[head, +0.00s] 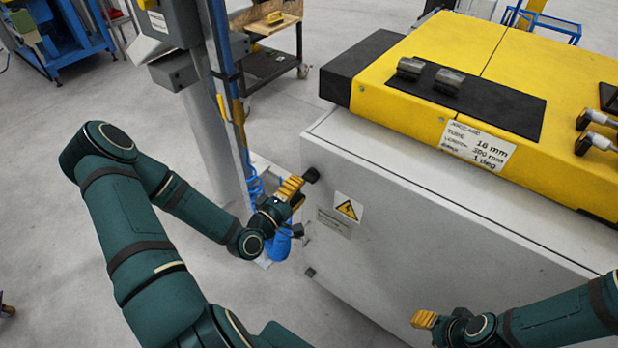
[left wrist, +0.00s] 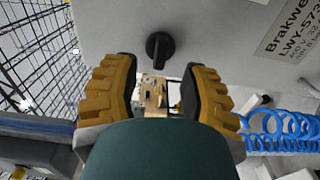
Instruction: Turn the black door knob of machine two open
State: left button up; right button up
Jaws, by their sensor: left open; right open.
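A black door knob (head: 311,174) sits near the upper left edge of the grey cabinet door (head: 400,255), under the yellow machine top. My left gripper (head: 291,188) is open beside it, fingers toward the door. In the left wrist view a black knob (left wrist: 160,48) with a long handle stands beyond the open fingertips (left wrist: 160,76), roughly centred between them and apart from both. Nothing is between the fingers. A second black knob (head: 310,272) is lower on the door. My right gripper (head: 424,319) is open and empty, low in front of the cabinet.
A yellow warning sign (head: 348,208) and a nameplate (head: 334,223) are on the door. The nameplate (left wrist: 291,30) also shows in the left wrist view. A grey post (head: 212,140) with blue coiled hose (left wrist: 285,130) stands close to my left gripper. Open floor lies left.

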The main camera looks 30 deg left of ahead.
aim_at(307, 180)
pick_arm(q)
jog(key=shift+w+d, duration=0.2)
jog(key=shift+w, duration=2.35)
grip_shut()
